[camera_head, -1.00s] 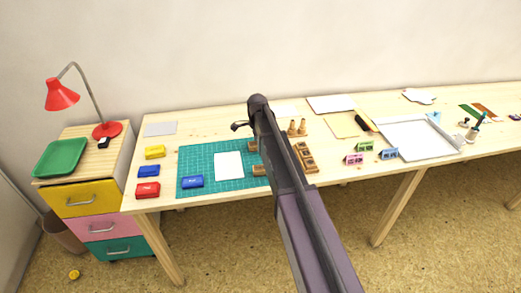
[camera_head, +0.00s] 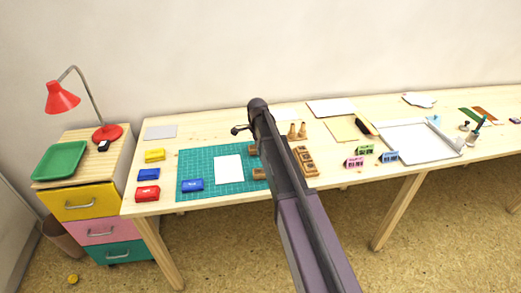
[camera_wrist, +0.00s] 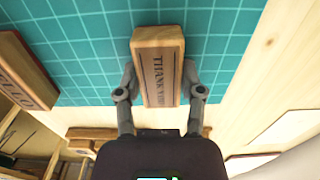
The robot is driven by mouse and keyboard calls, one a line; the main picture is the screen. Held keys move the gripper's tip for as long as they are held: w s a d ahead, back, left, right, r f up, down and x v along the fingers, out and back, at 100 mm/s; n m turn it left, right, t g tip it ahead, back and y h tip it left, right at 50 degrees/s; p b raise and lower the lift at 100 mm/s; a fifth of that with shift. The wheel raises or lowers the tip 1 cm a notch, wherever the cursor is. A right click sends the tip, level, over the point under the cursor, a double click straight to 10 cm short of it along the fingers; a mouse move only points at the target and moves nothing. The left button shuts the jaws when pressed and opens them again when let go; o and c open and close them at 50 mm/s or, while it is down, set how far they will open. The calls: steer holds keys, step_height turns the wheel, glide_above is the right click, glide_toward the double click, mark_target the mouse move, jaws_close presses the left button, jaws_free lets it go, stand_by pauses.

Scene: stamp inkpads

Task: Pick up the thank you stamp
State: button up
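The thank you stamp (camera_wrist: 158,66) is a wooden block with dark THANK YOU lettering, over the green cutting mat (camera_wrist: 90,45) in the wrist view. My gripper (camera_wrist: 159,75) has one finger on each side of it. The fingers are spread about the block's width, with a narrow gap seeming to show on the left. Contact on the right is unclear. Two small wooden blocks show on the mat beside my arm, an upper one (camera_head: 253,149) and a lower one (camera_head: 260,174); which is the thank you stamp I cannot tell.
A wooden HELLO stamp (camera_wrist: 20,72) lies left in the wrist view. A wooden stamp holder (camera_head: 305,161) and two wooden handles (camera_head: 297,131) stand right of my arm.

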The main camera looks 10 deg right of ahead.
steer(key=shift+r, duration=0.15)
stand_by(0.3)
step_height(320, 180, up, 3)
steer(key=p, duration=0.3)
steer(key=s, duration=0.5)
steer(key=s+a+r+p, duration=0.1)
steer(key=s, duration=0.4)
steer(key=s+p, duration=0.1)
steer(key=s, duration=0.5)
steer(key=shift+a+r, duration=0.15)
steer(key=shift+r, duration=0.15)
steer(key=o, duration=0.6)
steer(key=c, duration=0.3)
steer(key=shift+c, duration=0.6)
